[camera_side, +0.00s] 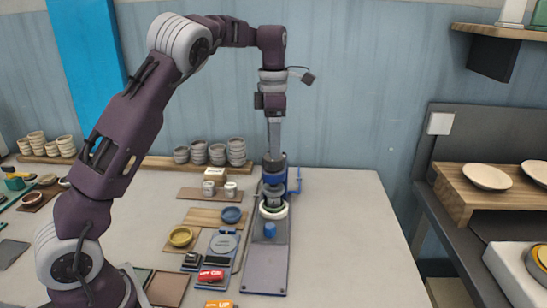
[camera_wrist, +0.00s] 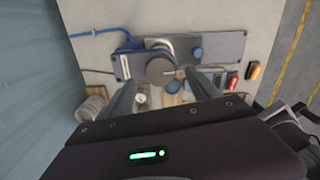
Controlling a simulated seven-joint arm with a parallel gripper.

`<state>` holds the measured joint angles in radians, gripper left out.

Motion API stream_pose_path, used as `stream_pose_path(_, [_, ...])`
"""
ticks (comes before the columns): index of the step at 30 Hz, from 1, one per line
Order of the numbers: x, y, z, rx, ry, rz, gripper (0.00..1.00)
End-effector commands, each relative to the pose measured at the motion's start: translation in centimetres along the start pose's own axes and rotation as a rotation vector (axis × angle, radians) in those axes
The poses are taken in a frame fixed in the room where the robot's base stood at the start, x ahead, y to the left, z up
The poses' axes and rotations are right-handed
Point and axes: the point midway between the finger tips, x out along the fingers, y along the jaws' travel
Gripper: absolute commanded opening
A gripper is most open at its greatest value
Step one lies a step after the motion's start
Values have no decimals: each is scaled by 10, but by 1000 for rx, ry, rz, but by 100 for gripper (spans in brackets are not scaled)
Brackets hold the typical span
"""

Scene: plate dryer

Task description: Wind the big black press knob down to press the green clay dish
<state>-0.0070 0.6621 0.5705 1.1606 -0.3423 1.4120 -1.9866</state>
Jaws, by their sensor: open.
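The big black press knob (camera_side: 272,165) sits on top of the blue-collared press (camera_side: 273,178). In the wrist view the round dark knob (camera_wrist: 160,70) shows between and just beyond my two fingertips. My gripper (camera_side: 274,151) points straight down over the press, with its fingertips at about the knob's height. In the wrist view my gripper (camera_wrist: 160,79) is open, with a finger on each side of the knob. I cannot tell whether the fingers touch it. A green rim (camera_side: 273,209), seemingly the clay dish, shows under the press above a white ring and is mostly hidden.
The press stands on a long grey base plate (camera_side: 266,272) with a blue knob (camera_side: 270,230). A blue pipe (camera_side: 295,187) rises on its right. Bowls (camera_side: 181,237), boards and a red button box (camera_side: 211,275) lie to the left. The table's right side is clear.

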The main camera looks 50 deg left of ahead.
Motion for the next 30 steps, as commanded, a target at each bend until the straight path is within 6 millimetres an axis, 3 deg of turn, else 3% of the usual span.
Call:
stream_pose_path(7, [43,-1,0,4,0,-1,70])
stream_pose_path(17, [50,0,0,5,-1,1,68])
stream_pose_path(26, [49,0,0,6,-1,1,10])
stream_pose_path(30, [49,-1,0,11,-2,1,8])
